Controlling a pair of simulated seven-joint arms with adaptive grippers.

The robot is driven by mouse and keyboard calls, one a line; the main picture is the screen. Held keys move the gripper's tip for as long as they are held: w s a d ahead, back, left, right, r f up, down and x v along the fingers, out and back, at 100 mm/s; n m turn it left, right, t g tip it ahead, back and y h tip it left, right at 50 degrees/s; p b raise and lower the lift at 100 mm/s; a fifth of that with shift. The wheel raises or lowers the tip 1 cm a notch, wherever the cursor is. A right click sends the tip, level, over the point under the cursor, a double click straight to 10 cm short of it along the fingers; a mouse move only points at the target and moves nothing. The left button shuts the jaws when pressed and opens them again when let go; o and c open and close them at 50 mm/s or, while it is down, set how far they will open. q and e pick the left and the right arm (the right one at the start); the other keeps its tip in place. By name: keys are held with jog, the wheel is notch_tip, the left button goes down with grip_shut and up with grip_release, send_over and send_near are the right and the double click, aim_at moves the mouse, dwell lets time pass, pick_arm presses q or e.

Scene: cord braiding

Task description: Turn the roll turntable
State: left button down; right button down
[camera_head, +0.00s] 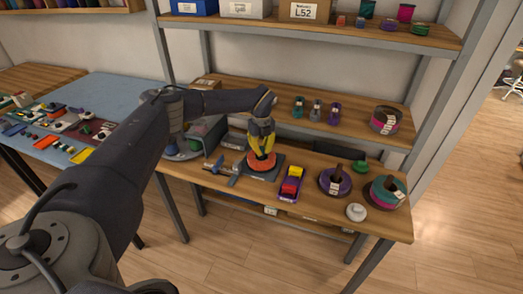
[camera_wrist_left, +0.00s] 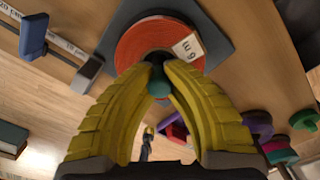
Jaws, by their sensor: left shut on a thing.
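The roll turntable is a dark square base (camera_head: 270,175) with an orange-red roll (camera_head: 261,163) lying flat on it, on the wooden bench. In the left wrist view the roll (camera_wrist_left: 140,45) carries a white label, and the dark base (camera_wrist_left: 222,38) shows behind it. My left gripper (camera_head: 262,153) reaches down over the roll with its yellow fingers. In the left wrist view its fingertips (camera_wrist_left: 160,68) close together on a small dark teal knob (camera_wrist_left: 160,86) near the roll's middle. The fingers partly hide the knob and the roll's near side. My right gripper is out of view.
Left of the turntable is a measuring rail with a blue part (camera_wrist_left: 33,36). To its right are a red, yellow and purple object (camera_head: 291,183), a purple spool (camera_head: 335,181), a teal and pink spool (camera_head: 386,190) and a white round object (camera_head: 356,212). Shelves (camera_head: 330,37) stand behind.

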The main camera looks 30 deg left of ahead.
pick_arm(q)
jog(key=shift+m, duration=3.4)
jog(key=shift+r+m, duration=0.1)
jog(key=shift+m, duration=9)
jog(key=shift+m, duration=0.7)
jog(key=c, duration=1.2)
grip_release()
notch_tip(320, 180, up, 12)
